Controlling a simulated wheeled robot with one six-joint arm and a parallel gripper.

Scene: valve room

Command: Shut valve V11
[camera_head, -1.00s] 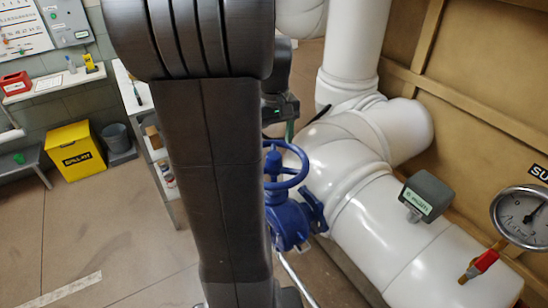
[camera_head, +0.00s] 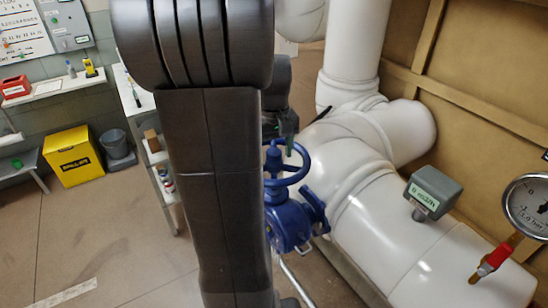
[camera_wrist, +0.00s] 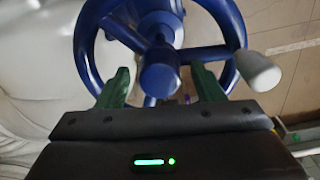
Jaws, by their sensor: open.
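A blue valve (camera_head: 287,222) with a blue handwheel stands beside the white pipe, partly hidden behind my arm in the head view. No tag reading V11 is legible on it. In the wrist view the blue handwheel (camera_wrist: 238,30) fills the upper middle, with its hub and spokes and a pale grip knob (camera_wrist: 259,72) on the right rim. My gripper (camera_wrist: 162,85) is open, its two green fingers on either side of the hub near the lower rim. I cannot tell whether they touch the wheel. The head view shows my gripper only partly, just above the wheel.
Large white pipes (camera_head: 375,230) run close on the right, with a grey box sensor (camera_head: 433,192) and a pressure gauge (camera_head: 530,206) with a red-handled cock. A shelf cart (camera_head: 150,150), a yellow bin (camera_head: 74,156) and a grey bucket stand left. Floor at lower left is clear.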

